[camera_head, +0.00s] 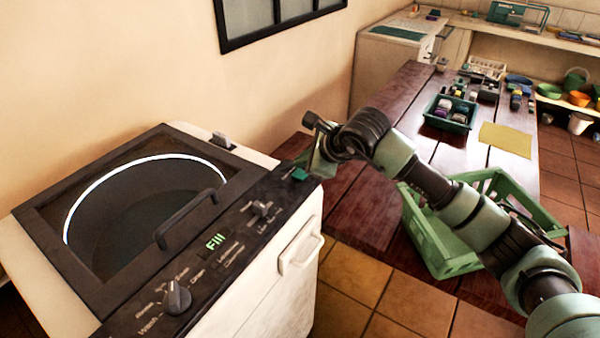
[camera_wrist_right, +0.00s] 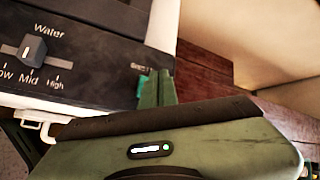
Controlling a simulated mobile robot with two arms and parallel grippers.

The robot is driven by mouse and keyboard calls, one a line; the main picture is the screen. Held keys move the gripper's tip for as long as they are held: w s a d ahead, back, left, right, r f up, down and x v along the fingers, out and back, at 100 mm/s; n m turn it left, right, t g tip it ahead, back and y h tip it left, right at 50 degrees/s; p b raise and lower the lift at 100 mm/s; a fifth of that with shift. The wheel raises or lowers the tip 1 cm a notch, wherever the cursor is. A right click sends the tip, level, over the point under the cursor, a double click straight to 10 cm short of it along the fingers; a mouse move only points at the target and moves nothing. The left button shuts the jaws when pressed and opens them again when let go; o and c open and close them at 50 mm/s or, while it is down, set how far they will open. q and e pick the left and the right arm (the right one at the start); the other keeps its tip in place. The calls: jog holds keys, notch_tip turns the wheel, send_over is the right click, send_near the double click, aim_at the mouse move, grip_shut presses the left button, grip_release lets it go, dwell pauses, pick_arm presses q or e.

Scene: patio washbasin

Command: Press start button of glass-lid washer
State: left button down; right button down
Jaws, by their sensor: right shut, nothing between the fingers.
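The glass-lid washer (camera_head: 110,290) stands at the left in the head view, its dark lid (camera_head: 140,200) closed. A ring under the glass glows white, and the panel display (camera_head: 215,241) reads "Fill" in green. The green start button (camera_head: 300,174) is at the panel's far right end. My right gripper (camera_head: 313,163) is shut and empty, with its tips at the button. In the wrist view the green fingers (camera_wrist_right: 155,90) are beside the button label at the panel edge and mostly hide the button; I cannot tell if they touch it. My left gripper is not in view.
A dark knob (camera_head: 176,296) and a water slider (camera_wrist_right: 34,50) sit on the panel. A green crate (camera_head: 430,240) lies under my right arm on the wooden table (camera_head: 365,205). A teal bin (camera_head: 450,122) and a yellow cloth (camera_head: 506,139) lie farther back.

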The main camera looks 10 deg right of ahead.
aim_at(303, 175)
jog(key=shift+r+p, duration=0.9)
jog(key=shift+r, duration=1.55)
jog(key=shift+f, duration=0.1)
